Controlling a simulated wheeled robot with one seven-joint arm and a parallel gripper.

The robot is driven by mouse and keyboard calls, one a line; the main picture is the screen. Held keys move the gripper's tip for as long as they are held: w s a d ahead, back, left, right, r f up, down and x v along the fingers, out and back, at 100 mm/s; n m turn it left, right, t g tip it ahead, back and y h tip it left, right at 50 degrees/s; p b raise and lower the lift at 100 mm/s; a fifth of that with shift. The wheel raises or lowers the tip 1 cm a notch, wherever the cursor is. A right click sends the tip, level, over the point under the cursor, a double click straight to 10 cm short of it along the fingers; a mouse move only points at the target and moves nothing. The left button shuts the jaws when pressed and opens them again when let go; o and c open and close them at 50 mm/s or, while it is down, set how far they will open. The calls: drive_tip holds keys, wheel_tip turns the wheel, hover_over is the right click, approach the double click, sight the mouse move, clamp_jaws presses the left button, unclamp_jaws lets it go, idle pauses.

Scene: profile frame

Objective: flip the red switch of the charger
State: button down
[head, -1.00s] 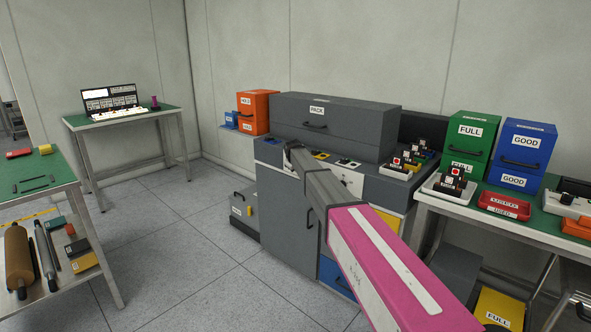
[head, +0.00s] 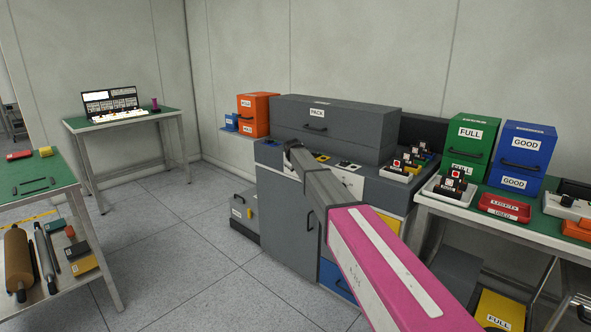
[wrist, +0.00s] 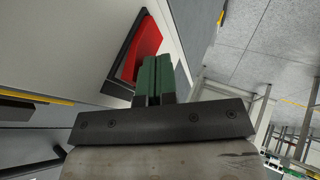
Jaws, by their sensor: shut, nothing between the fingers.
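The red switch (wrist: 145,42) is a red rocker in a black frame on a pale panel (wrist: 70,40) in the wrist view. My gripper (wrist: 156,60) has its two green fingers shut together, with nothing between them. Its fingertips overlap the lower right end of the switch in the picture; I cannot tell whether they touch it. In the head view my arm reaches over the front of the grey cabinet (head: 283,215). The switch cannot be made out there. I cannot tell which part of the cabinet is the charger.
A grey PACK box (head: 340,112) sits on top of the cabinet. A green FULL box (head: 466,150) and a blue GOOD box (head: 520,155) stand on the right table. A green-topped table (head: 30,190) is at left. The floor (head: 180,235) between is clear.

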drive_tip(key=s+a+r, duration=0.3)
drive_tip(key=s+r, duration=0.3)
drive_tip(key=s, duration=0.4)
drive_tip(key=shift+s+a, duration=0.2)
drive_tip(key=shift+a, duration=0.15)
drive_tip(key=s+d+f+m+g, duration=0.3)
drive_tip(key=s+d+f+m, duration=0.1)
drive_tip(key=s+d+f, duration=1.3)
drive_tip(key=s+d+f+m+g, duration=0.2)
drive_tip(key=s+d+f, duration=0.2)
drive_tip(key=s, duration=0.9)
drive_tip(key=s+d+f+m+g, duration=0.2)
drive_tip(key=s+d+f+m, duration=0.1)
drive_tip(key=s+d, duration=0.6)
drive_tip(key=s+f, duration=0.1)
drive_tip(key=s, duration=0.3)
drive_tip(key=shift+s+d+m, duration=0.15)
drive_tip(key=shift+d+m, duration=0.15)
drive_tip(key=shift+d, duration=0.1)
